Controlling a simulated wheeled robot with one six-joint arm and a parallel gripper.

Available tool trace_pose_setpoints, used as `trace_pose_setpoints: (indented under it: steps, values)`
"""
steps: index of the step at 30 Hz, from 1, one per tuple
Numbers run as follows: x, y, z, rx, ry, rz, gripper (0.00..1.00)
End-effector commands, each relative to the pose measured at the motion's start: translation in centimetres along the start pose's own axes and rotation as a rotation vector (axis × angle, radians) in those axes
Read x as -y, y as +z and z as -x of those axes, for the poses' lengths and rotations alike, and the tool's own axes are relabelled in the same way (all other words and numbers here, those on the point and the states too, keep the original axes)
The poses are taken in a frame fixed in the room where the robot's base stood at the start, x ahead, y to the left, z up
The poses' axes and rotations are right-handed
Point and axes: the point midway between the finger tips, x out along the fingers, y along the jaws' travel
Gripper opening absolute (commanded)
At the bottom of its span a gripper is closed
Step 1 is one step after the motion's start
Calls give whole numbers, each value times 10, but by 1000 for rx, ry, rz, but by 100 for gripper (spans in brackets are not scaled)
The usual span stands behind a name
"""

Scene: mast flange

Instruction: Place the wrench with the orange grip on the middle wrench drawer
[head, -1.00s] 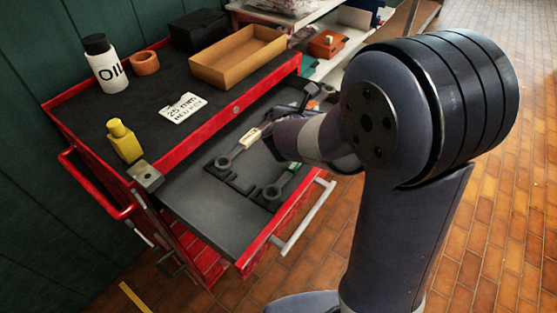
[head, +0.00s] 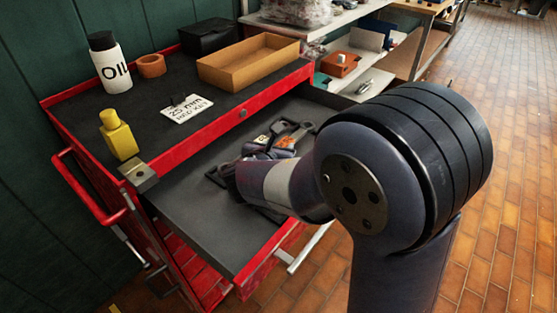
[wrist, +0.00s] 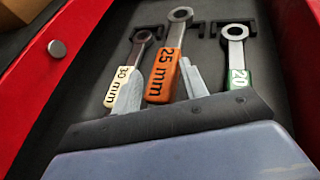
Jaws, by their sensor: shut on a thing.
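The wrench with the orange grip (wrist: 164,76), marked 25 mm, lies between the two pale fingers of my gripper (wrist: 161,86), which is shut on it. In the drawer are a cream-grip wrench marked 30 mm (wrist: 122,88) on the left and a green-grip wrench marked 20 (wrist: 238,76) on the right. The held wrench lines up with the middle place between them. I cannot tell whether it touches the drawer floor. In the head view my arm hides part of the orange grip (head: 287,142).
The red cabinet top holds an oil bottle (head: 108,65), an orange ring (head: 151,65), a yellow bottle (head: 118,135), a label card (head: 187,111) and a cardboard tray (head: 247,72). A metal block (head: 139,174) sits at its corner. The drawer's front left floor is clear.

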Motion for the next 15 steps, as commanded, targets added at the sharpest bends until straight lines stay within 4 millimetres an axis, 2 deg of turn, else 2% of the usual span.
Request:
trace_pose_setpoints:
  steps: [3, 6, 15]
  values:
    - [0, -20, -8, -2, -2, 5, 13]
    - [0, -29, -12, -1, -1, 3, 13]
    - [0, -30, -13, 0, 0, 0, 13]
